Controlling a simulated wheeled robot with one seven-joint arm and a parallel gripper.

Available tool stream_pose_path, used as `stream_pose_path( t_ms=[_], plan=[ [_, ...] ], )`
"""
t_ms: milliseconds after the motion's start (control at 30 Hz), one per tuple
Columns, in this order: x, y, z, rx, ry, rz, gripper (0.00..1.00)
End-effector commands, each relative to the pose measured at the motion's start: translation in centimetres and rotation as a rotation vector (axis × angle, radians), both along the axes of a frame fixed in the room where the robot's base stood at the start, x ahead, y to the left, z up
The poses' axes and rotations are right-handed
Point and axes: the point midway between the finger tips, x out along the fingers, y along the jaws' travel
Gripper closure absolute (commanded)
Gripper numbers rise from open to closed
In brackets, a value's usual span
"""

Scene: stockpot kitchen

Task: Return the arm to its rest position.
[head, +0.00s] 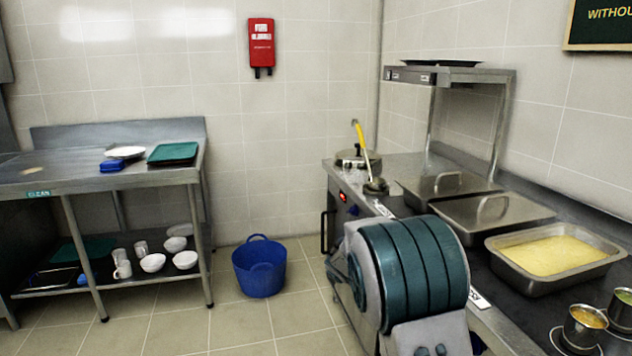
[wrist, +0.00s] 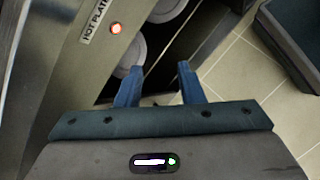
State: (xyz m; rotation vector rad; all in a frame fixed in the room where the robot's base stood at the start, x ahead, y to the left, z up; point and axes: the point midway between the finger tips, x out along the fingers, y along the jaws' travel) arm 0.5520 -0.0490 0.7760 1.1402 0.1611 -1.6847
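My arm (head: 410,270), in teal and grey, is folded in front of the right-hand counter in the head view. My gripper (wrist: 159,67) shows in the wrist view with its two blue fingers apart and nothing between them. It points down beside the counter front, near an open compartment with round white items. In the head view the gripper itself is hidden or cannot be made out.
The steel counter (head: 405,164) holds lidded pans, an open pan of yellow food (head: 552,256) and a ladle (head: 366,150). A blue bucket (head: 259,268) stands on the floor. A steel table (head: 100,180) is at left.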

Motion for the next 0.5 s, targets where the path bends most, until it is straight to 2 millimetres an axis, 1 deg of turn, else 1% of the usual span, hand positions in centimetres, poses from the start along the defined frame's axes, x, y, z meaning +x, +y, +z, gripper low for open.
stream_pose_path(
  t_ms=[33, 233, 500],
  plan=[
    [-1.5, -0.2, 3.0, 0.053, -0.034, -0.045, 0.65],
    [-7.0, 0.0, 9.0, 0.243, -0.152, -0.217, 0.65],
    [-14.5, 1.3, 16.4, 0.474, -0.311, -0.444, 0.65]
  ],
)
